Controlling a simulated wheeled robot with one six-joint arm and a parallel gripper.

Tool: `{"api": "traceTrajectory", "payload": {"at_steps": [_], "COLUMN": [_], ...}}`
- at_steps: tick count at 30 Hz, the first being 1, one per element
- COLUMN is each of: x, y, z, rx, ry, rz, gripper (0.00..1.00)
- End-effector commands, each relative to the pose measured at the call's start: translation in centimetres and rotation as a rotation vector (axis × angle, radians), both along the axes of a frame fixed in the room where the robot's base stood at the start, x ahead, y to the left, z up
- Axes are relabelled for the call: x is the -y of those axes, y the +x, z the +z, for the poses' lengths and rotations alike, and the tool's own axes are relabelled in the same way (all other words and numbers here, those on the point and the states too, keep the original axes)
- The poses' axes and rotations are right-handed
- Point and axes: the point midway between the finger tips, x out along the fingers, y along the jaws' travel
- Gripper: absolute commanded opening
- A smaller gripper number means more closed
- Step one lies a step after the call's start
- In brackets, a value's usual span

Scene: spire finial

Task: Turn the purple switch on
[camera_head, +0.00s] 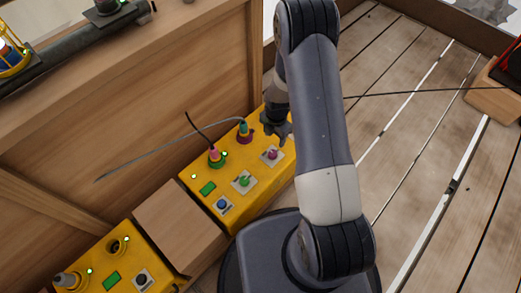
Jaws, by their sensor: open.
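The purple switch (272,154) is a small purple-pink knob or lever on a pale square plate. It sits on the top of a yellow box (205,174), near the box's right end. Its on or off position is too small to tell. My gripper (280,140) is open and empty, just above and behind the purple switch in the picture. A gap shows between them, but whether the fingers touch anything is hard to tell. My arm hides the right end of the box.
A green switch (243,181) and a blue switch (222,204) line the box's front. Behind them stand a pink plug (214,153) and a green plug (243,127) with cables. A wooden wall (130,110) rises behind. Open plank floor (405,130) lies right.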

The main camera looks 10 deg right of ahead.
Motion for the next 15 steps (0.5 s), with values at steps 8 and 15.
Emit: {"api": "traceTrajectory", "payload": {"at_steps": [8, 15], "x": [0.0, 0.0], "y": [0.0, -0.1], "z": [-3.4, -8.0], "rx": [-0.003, -0.004], "ry": [0.000, 0.000], "rz": [0.020, 0.019], "gripper": [0.55, 0.55]}}
